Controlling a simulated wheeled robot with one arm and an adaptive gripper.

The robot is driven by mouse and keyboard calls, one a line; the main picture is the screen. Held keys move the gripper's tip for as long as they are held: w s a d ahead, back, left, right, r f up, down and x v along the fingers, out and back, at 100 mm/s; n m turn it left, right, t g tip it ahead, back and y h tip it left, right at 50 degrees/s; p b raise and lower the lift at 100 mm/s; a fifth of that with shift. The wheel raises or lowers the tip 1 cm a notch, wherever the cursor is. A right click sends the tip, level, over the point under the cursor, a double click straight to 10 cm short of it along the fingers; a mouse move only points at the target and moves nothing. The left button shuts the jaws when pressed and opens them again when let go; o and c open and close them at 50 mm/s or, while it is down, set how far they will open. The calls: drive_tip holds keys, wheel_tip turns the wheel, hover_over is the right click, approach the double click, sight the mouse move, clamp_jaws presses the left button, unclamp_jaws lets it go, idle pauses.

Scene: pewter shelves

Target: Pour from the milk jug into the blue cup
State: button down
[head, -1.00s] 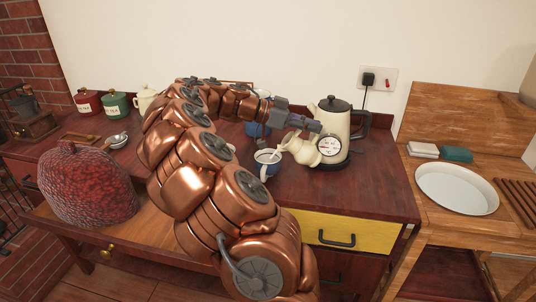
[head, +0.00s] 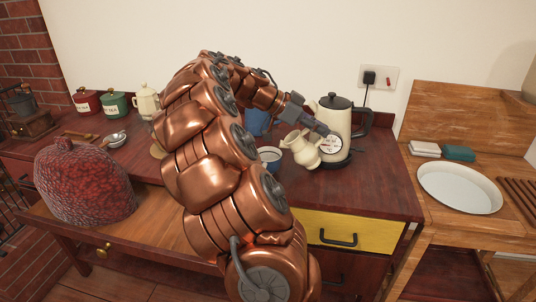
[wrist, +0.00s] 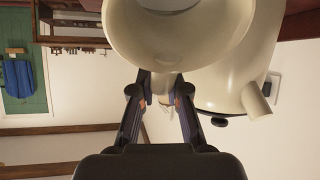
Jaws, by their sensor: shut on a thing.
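The cream milk jug (head: 301,150) is held just in front of the kettle, tilted slightly left with its mouth toward the upper left. My gripper (head: 320,129) is shut on it at its upper right. In the wrist view the jug (wrist: 185,35) fills the top middle, and the fingers of my gripper (wrist: 160,92) close around its handle. The blue cup (head: 270,160), pale inside, stands upright on the counter left of the jug, apart from it. My arm hides part of the cup's left side. The cup's contents cannot be made out.
A cream kettle (head: 334,117) with a dial stands close behind the jug. A larger blue vessel (head: 258,122) is behind the cup, partly hidden by my arm. A red domed cover (head: 84,183) sits at left.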

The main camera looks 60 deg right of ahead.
drive_tip(key=shift+s+d+r+t+y+p, duration=0.2)
drive_tip(key=shift+s+d+r+t, duration=0.1)
drive_tip(key=shift+s+t, duration=0.15)
drive_tip(key=shift+s+d+r+t+y+p, duration=0.1)
drive_tip(key=shift+s+d+r+t+y, duration=0.15)
drive_tip(key=shift+s+t, duration=0.15)
drive_tip(key=s+d+r+t+y+p, duration=0.2)
drive_tip(key=s+r+t+y+p, duration=0.1)
drive_tip(key=s+r+t+p, duration=0.1)
drive_tip(key=shift+s+d+r+t, duration=0.35)
drive_tip(key=shift+s+d+r, duration=0.05)
drive_tip(key=shift+r, duration=0.2)
